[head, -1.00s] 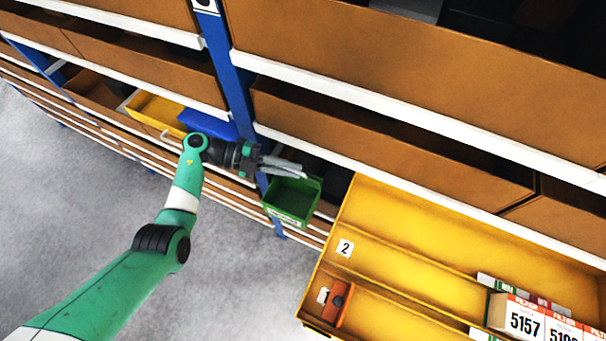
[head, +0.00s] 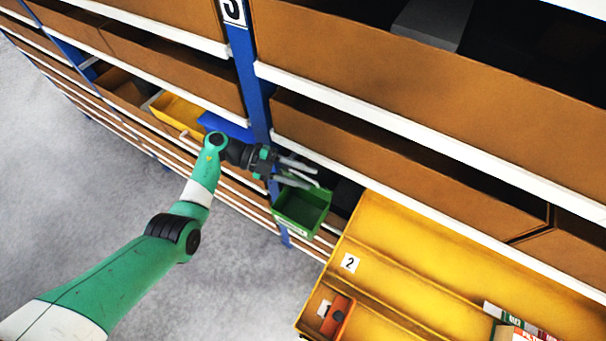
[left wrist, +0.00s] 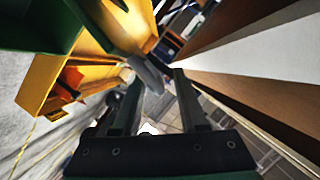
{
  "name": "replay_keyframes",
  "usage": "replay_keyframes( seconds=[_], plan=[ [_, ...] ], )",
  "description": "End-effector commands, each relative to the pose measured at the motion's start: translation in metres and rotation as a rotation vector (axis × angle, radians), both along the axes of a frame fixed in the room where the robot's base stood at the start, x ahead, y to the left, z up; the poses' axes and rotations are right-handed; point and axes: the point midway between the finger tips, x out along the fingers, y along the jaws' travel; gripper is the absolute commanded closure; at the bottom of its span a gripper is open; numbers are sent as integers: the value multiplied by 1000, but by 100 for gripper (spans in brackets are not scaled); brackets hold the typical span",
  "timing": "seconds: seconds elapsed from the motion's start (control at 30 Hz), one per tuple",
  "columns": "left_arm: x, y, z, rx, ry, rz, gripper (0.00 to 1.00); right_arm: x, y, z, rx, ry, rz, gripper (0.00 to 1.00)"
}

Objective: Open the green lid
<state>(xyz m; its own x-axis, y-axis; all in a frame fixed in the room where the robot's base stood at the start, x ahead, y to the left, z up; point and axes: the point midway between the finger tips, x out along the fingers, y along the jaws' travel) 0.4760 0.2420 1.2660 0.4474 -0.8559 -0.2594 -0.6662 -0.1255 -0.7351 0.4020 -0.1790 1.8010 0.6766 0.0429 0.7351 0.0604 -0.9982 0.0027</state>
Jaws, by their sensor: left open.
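A small green bin (head: 303,208) hangs at the shelf front beside the blue upright in the head view. I look into its dark green inside, and cannot make out a separate lid. A green surface (left wrist: 40,25), probably the same bin, fills the top left of the left wrist view. My left gripper (head: 316,178) is open just above the bin's back edge, with its fingers pointing right. I cannot tell whether they touch the bin. In the left wrist view the two fingers (left wrist: 156,88) stand apart with nothing clearly held between them. My right gripper is not in view.
A yellow tray (head: 395,240) marked 2 stands right of the bin, with an orange item (head: 336,317) in it. A blue bin (head: 226,126) and a yellow bin (head: 172,112) lie left of the blue upright (head: 256,85). White shelf edges run above. Grey floor is clear below.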

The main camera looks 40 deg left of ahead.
Motion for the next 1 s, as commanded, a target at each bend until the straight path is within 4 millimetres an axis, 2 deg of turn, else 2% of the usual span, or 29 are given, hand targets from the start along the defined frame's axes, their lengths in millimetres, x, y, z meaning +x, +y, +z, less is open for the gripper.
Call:
replay_keyframes(
  seconds=[0.17,0.27,0.5,0.7,1.0],
  plan=[
    [-1,3,1,0,0,1,58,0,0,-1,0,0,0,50],
    [-6,14,3,0,-1,3,58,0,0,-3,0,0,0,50],
    [-31,63,16,2,-1,6,58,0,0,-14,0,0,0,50],
    [-48,93,26,1,-1,2,58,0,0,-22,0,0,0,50],
    [-52,100,30,0,0,0,58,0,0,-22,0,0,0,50]
  ],
)
